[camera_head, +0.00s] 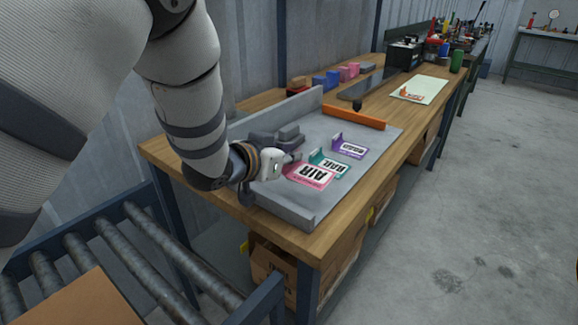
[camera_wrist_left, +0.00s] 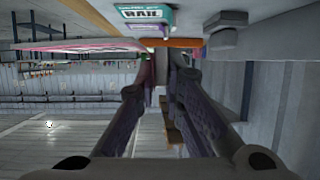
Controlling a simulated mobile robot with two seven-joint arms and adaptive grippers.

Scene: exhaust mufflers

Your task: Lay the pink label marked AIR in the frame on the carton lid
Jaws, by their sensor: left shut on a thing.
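The pink label marked AIR (camera_head: 311,175) is at the near right part of the grey tray (camera_head: 285,208). My left gripper (camera_head: 291,160) is shut on its left edge; the label also shows nearly edge-on between the fingers in the left wrist view (camera_wrist_left: 95,45). I cannot tell whether it is clear of the tray floor. The teal label marked RAIL (camera_head: 332,163) lies just behind it, and a purple label (camera_head: 350,148) lies farther back. A carton top (camera_head: 88,302) shows at the bottom left; no frame is visible on that part. My right gripper is not in view.
The tray stands on a wooden bench (camera_head: 326,240) with raised walls and grey blocks (camera_head: 275,136) inside. An orange bar (camera_head: 354,118) lies at its far end. A roller conveyor (camera_head: 150,265) runs at the lower left. Clear floor lies to the right.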

